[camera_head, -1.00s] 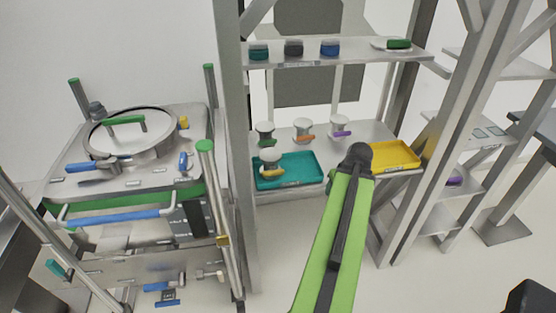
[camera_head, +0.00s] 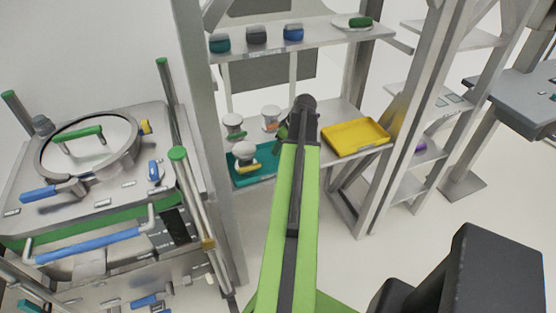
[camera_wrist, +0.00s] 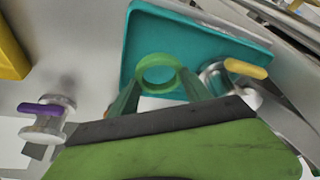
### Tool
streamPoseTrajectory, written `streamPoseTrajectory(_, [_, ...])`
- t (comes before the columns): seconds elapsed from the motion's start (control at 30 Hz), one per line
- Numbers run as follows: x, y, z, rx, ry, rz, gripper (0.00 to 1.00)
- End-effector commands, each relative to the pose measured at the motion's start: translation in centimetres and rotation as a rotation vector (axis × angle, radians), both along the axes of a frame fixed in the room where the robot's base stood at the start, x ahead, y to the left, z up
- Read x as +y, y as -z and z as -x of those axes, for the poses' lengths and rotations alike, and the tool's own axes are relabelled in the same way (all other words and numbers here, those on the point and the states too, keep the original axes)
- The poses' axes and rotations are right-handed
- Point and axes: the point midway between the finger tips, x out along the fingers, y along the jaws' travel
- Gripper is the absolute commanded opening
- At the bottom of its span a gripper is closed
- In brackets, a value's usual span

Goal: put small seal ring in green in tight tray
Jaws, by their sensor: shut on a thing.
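The small green seal ring (camera_wrist: 160,72) is held between the two fingertips of my gripper (camera_wrist: 161,84), seen in the wrist view. It appears in front of the teal tray (camera_wrist: 138,40), over its near side; the gap between ring and tray cannot be told. In the head view the teal tray (camera_head: 262,162) lies on the middle shelf, its right part hidden behind my arm. My gripper is mostly hidden there beyond the arm's end. The yellow tray (camera_head: 357,137) lies to the right and looks empty. Nothing marks which tray is the tight one.
A pale part with a yellow handle (camera_head: 246,155) sits in the teal tray, close beside my gripper in the wrist view. Pale handled parts (camera_head: 233,124) stand behind it. The upper shelf (camera_head: 325,37) and a post (camera_head: 205,160) bound the space.

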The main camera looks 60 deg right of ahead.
Motion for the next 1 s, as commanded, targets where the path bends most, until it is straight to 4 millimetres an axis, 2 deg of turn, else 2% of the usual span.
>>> streamPoseTrajectory(0.03, [-0.5,0.8,-0.7,0.000,-0.001,0.000,0.18])
streamPoseTrajectory(0.1, [-0.6,0.8,-1.1,0.000,0.000,0.000,0.18])
streamPoseTrajectory(0.27, [-0.6,0.9,-1.2,0.000,0.000,0.000,0.18])
streamPoseTrajectory(0.53, [-0.5,5.1,-1.2,0.000,-0.001,-0.001,0.18])
streamPoseTrajectory(0.77, [-0.5,4.7,-1.3,0.000,-0.002,0.000,0.18])
streamPoseTrajectory(0.9, [-0.5,5.1,-1.3,0.000,-0.002,0.000,0.18])
streamPoseTrajectory(0.93, [-0.5,5.1,-1.3,0.000,-0.002,0.000,0.58])
streamPoseTrajectory(1.0, [-0.5,5.0,-1.3,0.000,-0.002,0.000,0.67])
